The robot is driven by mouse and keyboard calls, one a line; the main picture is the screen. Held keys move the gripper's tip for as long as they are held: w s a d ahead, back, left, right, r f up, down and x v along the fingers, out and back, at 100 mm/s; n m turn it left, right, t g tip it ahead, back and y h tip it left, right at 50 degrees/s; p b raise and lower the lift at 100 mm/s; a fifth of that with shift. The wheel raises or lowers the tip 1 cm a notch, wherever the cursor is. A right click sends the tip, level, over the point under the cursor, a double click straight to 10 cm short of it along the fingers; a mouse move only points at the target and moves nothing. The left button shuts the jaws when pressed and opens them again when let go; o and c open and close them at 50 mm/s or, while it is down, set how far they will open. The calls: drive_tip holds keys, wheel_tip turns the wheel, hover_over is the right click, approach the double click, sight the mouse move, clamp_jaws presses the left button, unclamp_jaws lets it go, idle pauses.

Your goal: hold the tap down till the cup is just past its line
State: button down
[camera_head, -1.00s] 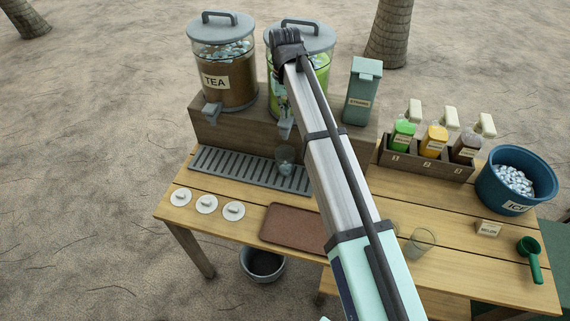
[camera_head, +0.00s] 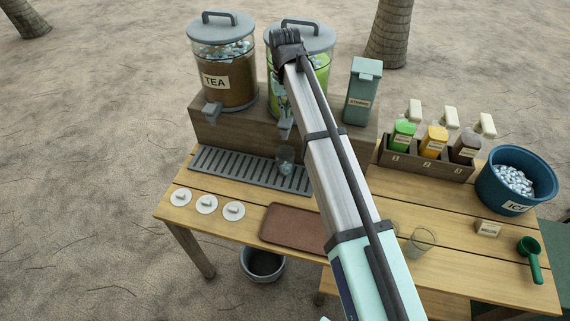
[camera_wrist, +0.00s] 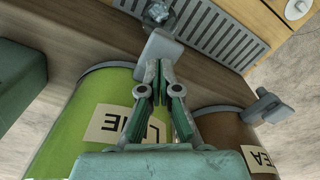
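The lime dispenser (camera_head: 279,95) stands on the wooden riser, largely behind my arm in the head view. Its label shows in the wrist view (camera_wrist: 113,124). Its grey tap (camera_wrist: 160,47) points out over the drip grate. My gripper (camera_wrist: 160,69) has its fingers together, tips at the tap and seeming to touch it. A clear cup (camera_head: 285,161) stands upright on the grate under the tap, and also shows in the wrist view (camera_wrist: 158,13). It seems to hold ice. Its line and liquid level are too small to tell.
The tea dispenser (camera_head: 226,75) stands to the left, a teal bin (camera_head: 363,92) to the right. A brown tray (camera_head: 290,227), white lids (camera_head: 206,204), an empty glass (camera_head: 422,241), a bottle rack (camera_head: 425,160) and a blue ice bucket (camera_head: 490,185) are on the table.

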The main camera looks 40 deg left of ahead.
sight(285, 121)
drive_tip(key=shift+f, duration=0.9)
drive_tip(key=shift+f, duration=0.35)
drive_tip(key=shift+f+b, duration=0.25)
drive_tip(key=shift+b, duration=0.1)
drive_tip(key=shift+r, duration=0.1)
idle(4.5)
drive_tip(key=shift+r+p, duration=2.1)
drive_tip(key=shift+r, duration=1.35)
